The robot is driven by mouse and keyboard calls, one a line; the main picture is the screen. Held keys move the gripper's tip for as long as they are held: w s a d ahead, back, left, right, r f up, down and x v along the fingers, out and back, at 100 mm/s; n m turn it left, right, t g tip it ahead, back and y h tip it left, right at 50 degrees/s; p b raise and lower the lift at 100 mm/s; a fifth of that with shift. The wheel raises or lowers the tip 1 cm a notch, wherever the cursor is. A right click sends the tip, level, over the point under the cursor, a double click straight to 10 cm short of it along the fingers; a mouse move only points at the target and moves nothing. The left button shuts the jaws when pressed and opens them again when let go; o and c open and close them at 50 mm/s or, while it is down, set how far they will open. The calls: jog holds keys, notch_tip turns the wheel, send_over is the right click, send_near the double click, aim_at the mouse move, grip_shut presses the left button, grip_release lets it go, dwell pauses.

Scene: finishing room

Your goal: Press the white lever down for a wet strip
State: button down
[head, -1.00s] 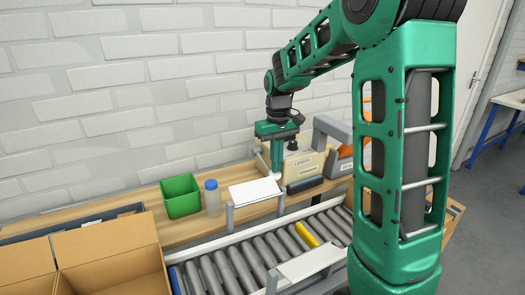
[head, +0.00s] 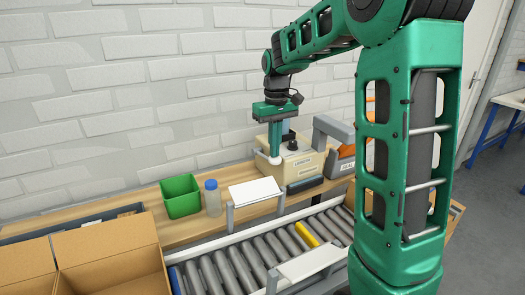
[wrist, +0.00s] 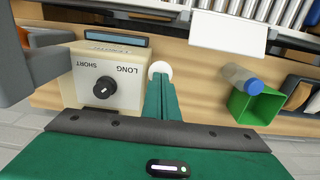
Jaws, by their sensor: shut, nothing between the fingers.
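The beige dispenser box (head: 312,163) stands on the wooden bench and carries a black dial marked LONG and SHORT, seen in the wrist view (wrist: 104,88). The white lever's round end (head: 275,160) is at the box's left side. It also shows in the wrist view (wrist: 160,68), just beyond my fingertips. My gripper (head: 274,153) points down, shut and empty, with its tips right over the white end. I cannot tell whether they touch it. The rest of the lever is hidden by my fingers and the box.
A grey and orange device (head: 342,163) stands close right of the box. A dark bar (head: 304,185) lies at the box's front. A blue-capped bottle (head: 212,200) and green bin (head: 181,197) stand to the left. A white panel (head: 255,192) and roller conveyor (head: 250,262) are in front.

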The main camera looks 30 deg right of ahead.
jog(key=shift+w+r, duration=0.25)
jog(key=shift+r, duration=0.8)
jog(key=shift+w+r, duration=0.25)
jog(key=shift+r, duration=0.8)
jog(key=shift+r, duration=2.5)
jog(key=s+d+f+m, duration=0.1)
jog(key=s+f+m, duration=0.2)
jog(key=s, duration=1.4)
jog(key=s+f+m, duration=0.3)
jog(key=s+f, duration=0.8)
jog(key=s, duration=0.6)
jog(key=shift+d+f, duration=0.2)
jog(key=shift+d, duration=0.2)
jog(key=shift+w, duration=0.1)
